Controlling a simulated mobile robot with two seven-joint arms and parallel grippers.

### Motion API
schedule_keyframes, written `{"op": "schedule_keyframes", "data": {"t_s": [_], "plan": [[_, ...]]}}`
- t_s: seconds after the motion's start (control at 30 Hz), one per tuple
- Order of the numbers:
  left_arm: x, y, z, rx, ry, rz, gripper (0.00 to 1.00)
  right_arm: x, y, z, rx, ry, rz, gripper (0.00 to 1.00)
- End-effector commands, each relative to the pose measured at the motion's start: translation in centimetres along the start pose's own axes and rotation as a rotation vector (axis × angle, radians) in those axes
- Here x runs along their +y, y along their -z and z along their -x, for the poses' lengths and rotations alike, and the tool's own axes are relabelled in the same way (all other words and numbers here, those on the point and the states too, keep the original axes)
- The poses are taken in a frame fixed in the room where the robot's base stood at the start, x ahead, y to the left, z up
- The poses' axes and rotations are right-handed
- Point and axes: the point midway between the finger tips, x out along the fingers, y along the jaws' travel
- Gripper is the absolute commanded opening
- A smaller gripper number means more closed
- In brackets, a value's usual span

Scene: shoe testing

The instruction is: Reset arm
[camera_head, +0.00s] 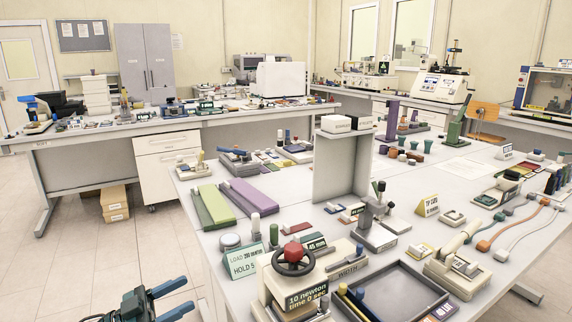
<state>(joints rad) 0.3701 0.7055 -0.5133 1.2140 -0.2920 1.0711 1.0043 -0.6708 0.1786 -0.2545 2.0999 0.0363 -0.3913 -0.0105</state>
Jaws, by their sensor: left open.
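My left gripper (188,294) shows at the bottom left, with dark links and two blue-tipped fingers pointing right. Its fingers are apart, with nothing between them. It is over the floor, left of the near table's front corner, and touches nothing that I can see. The rest of the left arm is cut off by the bottom edge. My right gripper is not in view.
The near grey table (272,215) carries a device with a red knob (292,252), a green sign (244,263), a dark tray (405,288) and an upright grey panel (340,170). A second bench (90,141) stands behind.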

Motion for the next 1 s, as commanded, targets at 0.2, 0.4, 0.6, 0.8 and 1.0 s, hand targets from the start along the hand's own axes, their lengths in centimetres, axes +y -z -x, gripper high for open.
{"op": "schedule_keyframes", "data": {"t_s": [0.2, 0.4, 0.6, 0.8, 1.0], "plan": [[8.7, -6.9, -2.1, -0.114, 0.405, 0.042, 0.52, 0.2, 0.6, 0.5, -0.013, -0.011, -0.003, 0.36], [16.9, -10.7, 1.1, -0.447, 0.683, 0.139, 0.52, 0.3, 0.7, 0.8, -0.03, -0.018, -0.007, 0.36], [23.6, -11.6, 5.0, -0.754, 0.761, 0.241, 0.52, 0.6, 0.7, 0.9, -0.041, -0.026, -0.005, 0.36], [26.0, -11.6, 6.5, -0.864, 0.757, 0.276, 0.52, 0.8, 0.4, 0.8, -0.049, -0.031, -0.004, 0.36], [26.0, -11.7, 6.5, -0.867, 0.756, 0.275, 0.52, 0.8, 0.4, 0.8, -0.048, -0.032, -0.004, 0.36]]}}
